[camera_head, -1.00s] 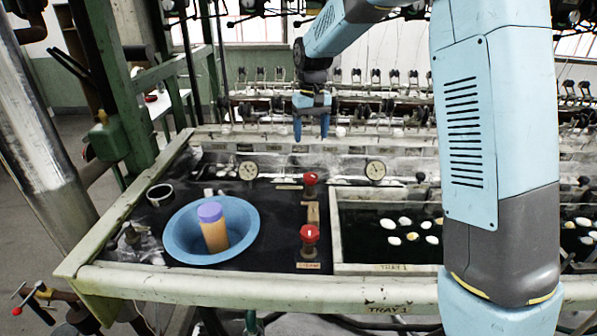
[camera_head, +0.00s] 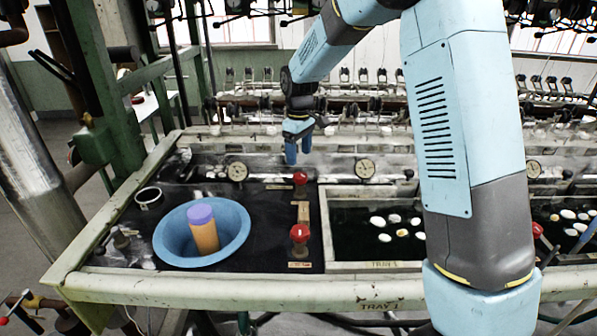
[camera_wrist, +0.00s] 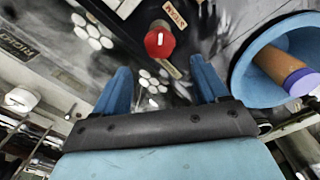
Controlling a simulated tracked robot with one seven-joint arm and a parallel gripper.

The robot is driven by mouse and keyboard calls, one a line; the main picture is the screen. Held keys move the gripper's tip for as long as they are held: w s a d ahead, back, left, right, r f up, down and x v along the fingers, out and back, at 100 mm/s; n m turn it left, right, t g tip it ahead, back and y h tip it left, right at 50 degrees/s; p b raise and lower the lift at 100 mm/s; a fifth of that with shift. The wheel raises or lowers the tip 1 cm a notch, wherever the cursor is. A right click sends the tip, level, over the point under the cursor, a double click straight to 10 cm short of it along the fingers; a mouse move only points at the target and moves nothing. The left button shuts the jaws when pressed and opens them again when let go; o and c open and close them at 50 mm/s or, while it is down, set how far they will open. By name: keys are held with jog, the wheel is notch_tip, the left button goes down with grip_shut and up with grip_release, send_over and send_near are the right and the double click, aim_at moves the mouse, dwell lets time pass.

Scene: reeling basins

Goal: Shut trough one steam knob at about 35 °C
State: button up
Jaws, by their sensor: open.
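Two red knobs stand on the black panel between the blue basin and tray 1: a rear knob (camera_head: 300,178) and a front knob (camera_head: 299,233). A red knob (camera_wrist: 160,42) beside a STEAM label (camera_wrist: 174,13) shows ahead of the fingers in the wrist view; it appears to be the front one. My gripper (camera_head: 298,153) is open and empty, pointing down, just behind and above the rear knob in the head view. Its two blue fingers (camera_wrist: 160,68) are spread apart. Two round gauges, left (camera_head: 237,172) and right (camera_head: 365,168), stand behind; their readings are too small to tell.
The blue basin (camera_head: 170,238) holds an orange cylinder with a purple top (camera_head: 203,228). A small cup (camera_head: 148,197) sits behind it. Tray 1 (camera_head: 380,267) holds dark water and white cocoons. Reeling machinery (camera_head: 250,103) lines the back. My arm hides part of the right side.

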aim_at(300, 173)
notch_tip(300, 173, down, 7)
jog(key=shift+f, duration=0.1)
dwell(0.3)
jog(key=shift+c, duration=0.5)
jog(key=c, duration=1)
jog(key=shift+o, duration=0.2)
jog(key=m, duration=0.4)
jog(key=shift+w+d+m, duration=0.1)
jog(key=shift+m, duration=2)
jog(key=shift+d, duration=0.1)
